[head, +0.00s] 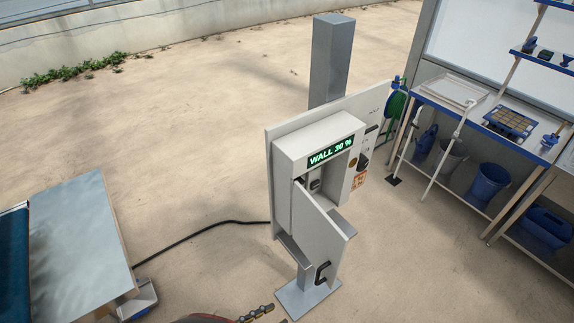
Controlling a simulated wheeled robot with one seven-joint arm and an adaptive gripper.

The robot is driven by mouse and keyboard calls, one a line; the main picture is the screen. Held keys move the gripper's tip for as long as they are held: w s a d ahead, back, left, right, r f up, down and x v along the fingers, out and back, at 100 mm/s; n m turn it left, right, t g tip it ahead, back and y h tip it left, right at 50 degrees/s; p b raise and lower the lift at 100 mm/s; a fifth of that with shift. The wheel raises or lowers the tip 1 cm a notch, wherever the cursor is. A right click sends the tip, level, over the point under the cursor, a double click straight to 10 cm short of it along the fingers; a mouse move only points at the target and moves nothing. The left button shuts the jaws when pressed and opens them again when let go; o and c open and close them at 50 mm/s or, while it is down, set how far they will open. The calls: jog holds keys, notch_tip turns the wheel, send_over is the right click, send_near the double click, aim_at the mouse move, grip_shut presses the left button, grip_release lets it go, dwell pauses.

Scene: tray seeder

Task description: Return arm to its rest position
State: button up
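A dark jointed part with small light pins, which looks like part of my gripper (257,313), shows at the bottom edge of the head view. A dark reddish rounded part lies left of it, cut off by the frame. Only a small piece shows, so I cannot tell whether the fingers are open or shut, or whether they hold anything. The part appears just in front of the grey foot plate of a wall box on a post.
The white box (283,160) reads "WALL 30 %"; its door (322,235) with a black handle stands open towards me. A grey-topped table (85,225) is at left, a black cable (200,226) on the floor. A blue-edged bench (470,112) with buckets stands at right.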

jog(key=s+d+f+m+g+y+b, duration=0.2)
jog(key=d+f+m+g+y+b, duration=0.15)
jog(key=m+g+y, duration=0.4)
jog(key=w+d+r+m+t+y+b, duration=0.1)
jog(key=w+d+r+m+b, duration=0.1)
jog(key=d+m, duration=0.3)
jog(key=w+d+r+m+t+y+b, duration=0.2)
jog(key=d+r+m, duration=0.3)
jog(key=d, duration=0.3)
jog(key=w+d+r+m+t+y+b, duration=0.1)
jog(key=w+d+r+m+y+b, duration=0.1)
jog(key=d+m, duration=0.5)
jog(key=shift+w+r+b, duration=0.9)
jog(key=shift+r+b, duration=0.05)
jog(key=shift+b, duration=0.05)
dwell(0.4)
